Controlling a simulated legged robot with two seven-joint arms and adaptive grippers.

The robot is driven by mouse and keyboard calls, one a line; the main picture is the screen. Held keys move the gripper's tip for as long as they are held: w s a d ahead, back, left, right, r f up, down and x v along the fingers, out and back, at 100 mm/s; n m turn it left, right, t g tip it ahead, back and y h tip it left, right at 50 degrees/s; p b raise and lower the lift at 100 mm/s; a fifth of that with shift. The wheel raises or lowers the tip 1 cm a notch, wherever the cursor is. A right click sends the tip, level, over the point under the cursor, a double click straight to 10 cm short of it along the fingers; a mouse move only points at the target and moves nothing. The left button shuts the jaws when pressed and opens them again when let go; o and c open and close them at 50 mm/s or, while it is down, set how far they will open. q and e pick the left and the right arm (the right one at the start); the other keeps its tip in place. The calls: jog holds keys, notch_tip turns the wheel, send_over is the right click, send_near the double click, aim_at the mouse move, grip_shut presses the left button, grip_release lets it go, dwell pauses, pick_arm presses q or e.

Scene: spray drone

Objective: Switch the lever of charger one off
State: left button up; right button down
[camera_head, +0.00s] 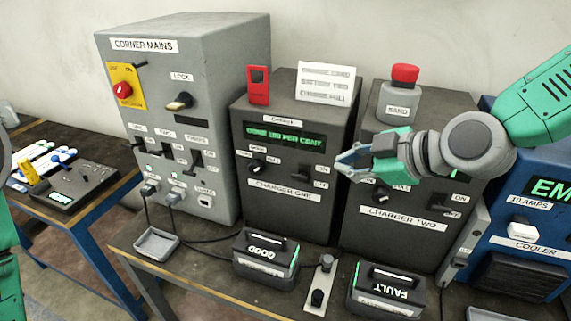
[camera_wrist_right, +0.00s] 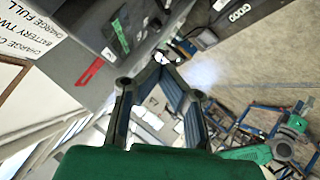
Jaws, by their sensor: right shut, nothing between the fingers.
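Charger one (camera_head: 287,215) is the dark grey box in the middle of the head view, with a lit green display (camera_head: 285,134). Its dark lever (camera_head: 300,176) sits at the right of its front, beside ON and OFF labels; I cannot tell which way it is set. My right gripper (camera_head: 343,162) is shut and empty, just right of the lever and labels, apart from the lever as far as I can see. In the wrist view its fingers (camera_wrist_right: 164,62) meet in front of dark equipment. My left gripper is not in view; only a green arm part shows at the left edge.
Charger two (camera_head: 390,240) stands right of charger one, partly behind my right arm, with a red-topped sand container (camera_head: 399,98) on top. The grey corner mains cabinet (camera_head: 205,60) stands left. GOOD (camera_head: 266,270) and FAULT (camera_head: 385,300) batteries sit in front.

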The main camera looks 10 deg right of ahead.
jog(key=p, duration=0.2)
send_near(294, 176)
jog(key=a+r+x, duration=0.1)
jog(key=x, duration=0.5)
jog(key=shift+w+d+f, duration=0.2)
jog(key=shift+w+f, duration=0.15)
jog(key=shift+f, duration=0.4)
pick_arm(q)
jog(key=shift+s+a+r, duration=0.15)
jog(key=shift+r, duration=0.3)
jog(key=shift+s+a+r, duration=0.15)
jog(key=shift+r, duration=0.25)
